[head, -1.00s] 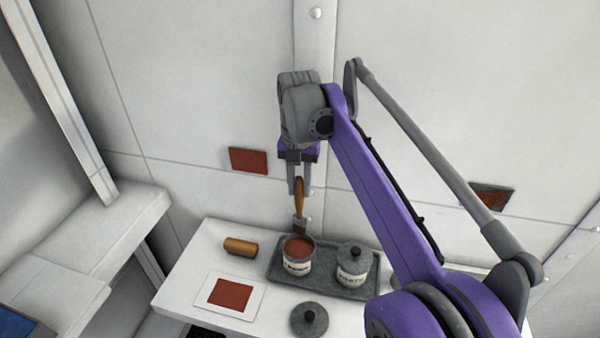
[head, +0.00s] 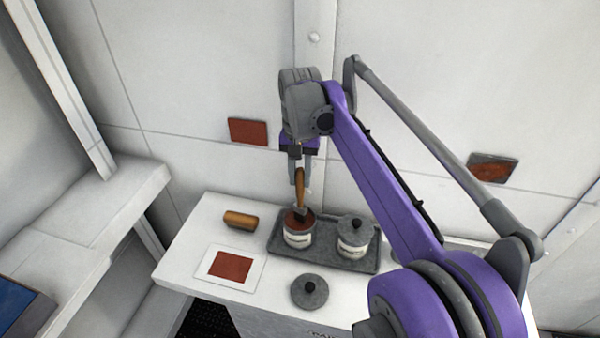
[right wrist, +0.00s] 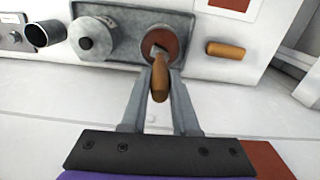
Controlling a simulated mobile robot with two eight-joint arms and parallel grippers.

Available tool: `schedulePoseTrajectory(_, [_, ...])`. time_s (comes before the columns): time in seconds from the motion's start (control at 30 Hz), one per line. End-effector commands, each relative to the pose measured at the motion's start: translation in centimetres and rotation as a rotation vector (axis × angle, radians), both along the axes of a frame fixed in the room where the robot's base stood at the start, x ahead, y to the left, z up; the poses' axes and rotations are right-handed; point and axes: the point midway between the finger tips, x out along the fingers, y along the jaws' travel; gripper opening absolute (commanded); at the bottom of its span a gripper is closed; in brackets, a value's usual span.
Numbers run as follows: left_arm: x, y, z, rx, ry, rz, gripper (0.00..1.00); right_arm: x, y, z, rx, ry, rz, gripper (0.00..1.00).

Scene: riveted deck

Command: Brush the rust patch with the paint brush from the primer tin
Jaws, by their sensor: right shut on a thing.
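My right gripper (head: 300,185) is shut on the wooden handle of the paint brush (head: 300,192), brush end down. The brush (right wrist: 160,80) also shows between the fingers in the right wrist view. Its lower end is at the mouth of the open primer tin (head: 298,239), which holds red-brown primer; the bristle tip is hard to see, seemingly in the tin. A mottled dark and rusty patch (head: 492,167) is on the wall at right. A plain red-brown rectangle (head: 248,131) is on the wall left of the gripper. My left gripper is not in view.
A grey tray (head: 330,261) holds the open tin and a lidded tin (head: 354,238). A loose lid (head: 309,291), a wooden-looking block (head: 240,220) and a white card with a red-brown square (head: 232,267) lie on the white table. A dark cup (right wrist: 45,33) shows in the wrist view.

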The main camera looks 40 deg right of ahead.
Motion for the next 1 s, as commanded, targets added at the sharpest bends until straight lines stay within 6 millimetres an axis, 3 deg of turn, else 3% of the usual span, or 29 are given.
schedulePoseTrajectory(1.0, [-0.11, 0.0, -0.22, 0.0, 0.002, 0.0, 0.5, 0.02, 0.01, -0.38, 0.0, 0.0, 0.0, 0.0])
